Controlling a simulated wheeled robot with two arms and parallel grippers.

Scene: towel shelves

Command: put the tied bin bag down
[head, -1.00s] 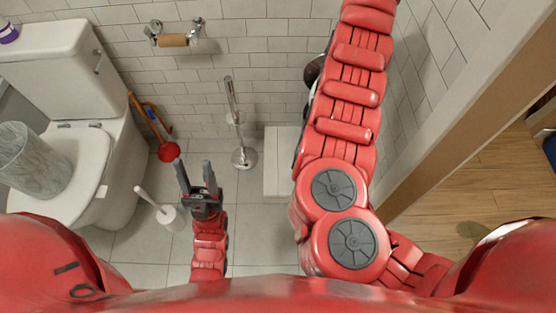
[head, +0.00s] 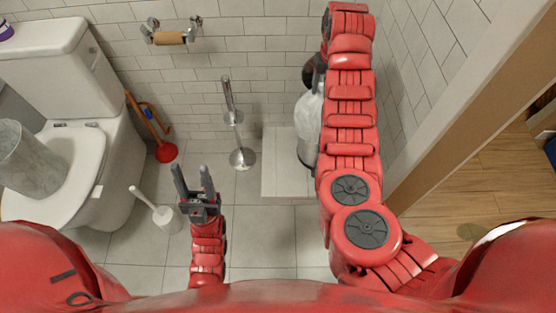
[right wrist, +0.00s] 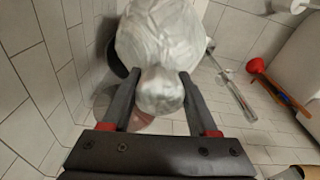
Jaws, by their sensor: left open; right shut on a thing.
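The tied bin bag (head: 308,118) is pale and translucent. In the head view it hangs beside my right arm, partly hidden behind it. In the right wrist view the bag (right wrist: 160,40) fills the top middle, with its bunched knot (right wrist: 160,90) between the fingers of my right gripper (right wrist: 158,85), which is shut on it. My right gripper is hidden by the arm in the head view. My left gripper (head: 193,170) is open and empty, above the floor left of the middle.
A low white block (head: 287,175) stands on the floor by the wall. A toilet brush (head: 165,216), red plunger (head: 166,152) and chrome stand (head: 241,157) stand left of it. A grey bin (head: 28,165) is on the toilet (head: 75,190). A door frame (head: 450,140) is at right.

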